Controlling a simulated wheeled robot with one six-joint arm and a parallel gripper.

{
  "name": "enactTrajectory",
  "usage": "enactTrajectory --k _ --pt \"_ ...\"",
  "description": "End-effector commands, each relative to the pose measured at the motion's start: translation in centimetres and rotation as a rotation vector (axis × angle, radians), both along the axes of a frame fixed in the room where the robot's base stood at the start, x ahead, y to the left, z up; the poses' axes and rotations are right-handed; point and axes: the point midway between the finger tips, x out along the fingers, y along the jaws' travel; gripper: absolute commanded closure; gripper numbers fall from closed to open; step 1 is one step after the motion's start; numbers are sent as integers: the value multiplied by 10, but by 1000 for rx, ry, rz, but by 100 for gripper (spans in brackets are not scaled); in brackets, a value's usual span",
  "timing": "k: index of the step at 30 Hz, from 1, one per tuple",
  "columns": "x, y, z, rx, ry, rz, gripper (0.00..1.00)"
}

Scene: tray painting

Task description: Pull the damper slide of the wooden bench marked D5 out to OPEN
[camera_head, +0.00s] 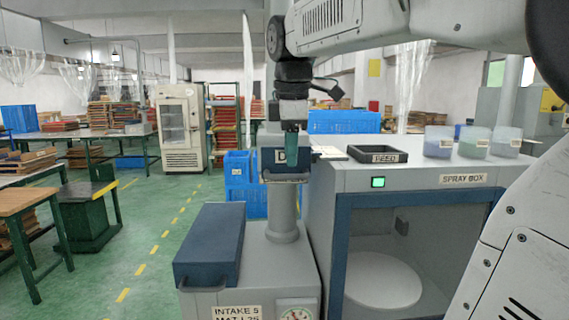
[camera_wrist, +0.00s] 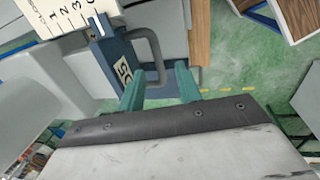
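A white scale plate (camera_wrist: 70,14) with numbers lies beside the slide. My gripper (camera_wrist: 158,72) has its two teal fingers apart, with the handle just beyond and between the fingertips. I cannot tell whether they touch it. My gripper also shows in the head view (camera_head: 291,150).
The pipe rises from a grey cabinet marked INTAKE 5 (camera_head: 236,312), which carries a blue box (camera_head: 210,244). The spray box (camera_head: 425,181) stands close on the right, with a black tray (camera_head: 378,154) and several jars on top. Green floor (camera_head: 165,220) is free at left.

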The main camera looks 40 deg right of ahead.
Motion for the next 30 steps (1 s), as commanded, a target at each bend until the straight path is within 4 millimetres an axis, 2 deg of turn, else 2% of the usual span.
enactTrajectory --k 4,9,26,30 --pt "-3 3 23 -1 -1 0 66" --pt "-6 4 35 0 0 0 66" --pt "-6 4 36 1 1 -3 66" --pt "-4 4 36 14 -17 -92 66"
